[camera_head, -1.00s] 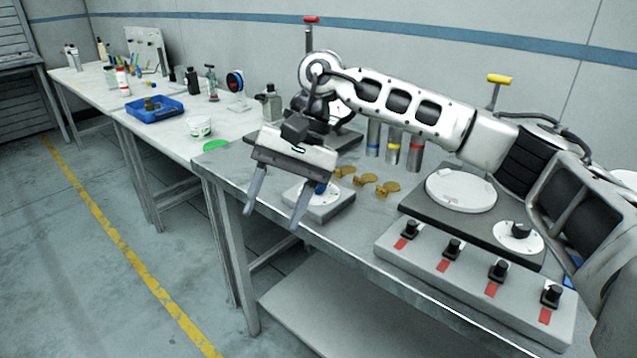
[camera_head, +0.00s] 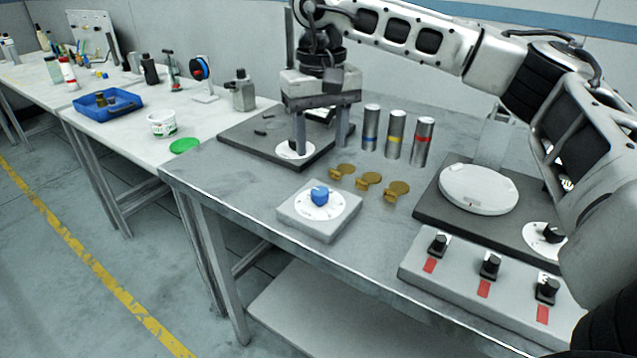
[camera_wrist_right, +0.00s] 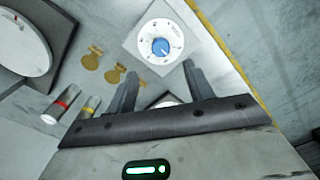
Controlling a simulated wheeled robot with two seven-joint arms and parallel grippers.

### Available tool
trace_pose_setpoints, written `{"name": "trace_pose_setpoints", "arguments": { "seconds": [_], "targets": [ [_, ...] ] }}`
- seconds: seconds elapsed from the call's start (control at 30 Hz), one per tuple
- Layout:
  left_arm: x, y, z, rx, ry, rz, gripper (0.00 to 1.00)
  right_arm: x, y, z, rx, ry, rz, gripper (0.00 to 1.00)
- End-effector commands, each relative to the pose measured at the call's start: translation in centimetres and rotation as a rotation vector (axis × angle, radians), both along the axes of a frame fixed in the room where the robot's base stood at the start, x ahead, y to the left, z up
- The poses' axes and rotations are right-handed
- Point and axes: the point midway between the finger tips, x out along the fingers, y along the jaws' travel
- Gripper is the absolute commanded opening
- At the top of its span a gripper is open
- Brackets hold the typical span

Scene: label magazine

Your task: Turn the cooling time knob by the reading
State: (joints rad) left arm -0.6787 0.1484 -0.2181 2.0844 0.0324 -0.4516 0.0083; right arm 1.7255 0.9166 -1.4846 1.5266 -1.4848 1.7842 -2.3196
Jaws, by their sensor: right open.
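A blue knob (camera_head: 320,195) sits on a white round dial with small marks, on a grey square block (camera_head: 297,228) near the table's front edge. In the right wrist view the blue knob (camera_wrist_right: 161,46) and its dial (camera_wrist_right: 148,30) lie just beyond the fingertips; the marks are too small to read. My right gripper (camera_head: 321,148) points down over the dark plate behind the block, open and empty, apart from the knob. Its fingers also show in the wrist view (camera_wrist_right: 160,72). Behind it a white dial (camera_head: 292,151) is partly hidden. My left gripper is out of view.
Three banded cylinders (camera_head: 396,135) and three brass pieces (camera_head: 368,180) stand or lie right of the gripper. A panel with black knobs (camera_head: 415,262) and a white disc (camera_head: 478,188) are at right. A green lid (camera_head: 184,146) lies at left.

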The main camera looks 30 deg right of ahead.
Motion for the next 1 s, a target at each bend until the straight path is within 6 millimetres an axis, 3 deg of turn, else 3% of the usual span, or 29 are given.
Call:
{"name": "trace_pose_setpoints", "arguments": {
  "seconds": [0.3, 0.5, 0.9, 0.93, 1.0],
  "targets": [
    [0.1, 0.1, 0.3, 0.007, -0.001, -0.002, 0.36, -0.1, 0.0, -6.8, 0.0, 0.004, 0.0, 0.52],
    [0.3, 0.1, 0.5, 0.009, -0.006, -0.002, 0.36, 0.0, 0.0, -9.4, 0.0, 0.001, 0.0, 0.52],
    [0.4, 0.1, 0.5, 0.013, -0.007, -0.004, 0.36, 0.0, 0.1, -10.2, 0.002, 0.0, 0.0, 0.52],
    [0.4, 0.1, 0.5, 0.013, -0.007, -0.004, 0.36, 0.0, 0.1, -10.2, 0.001, 0.0, 0.0, 0.49],
    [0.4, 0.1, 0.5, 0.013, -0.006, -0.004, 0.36, 0.0, 0.1, -10.2, 0.001, 0.0, 0.0, 0.3]
  ]
}}
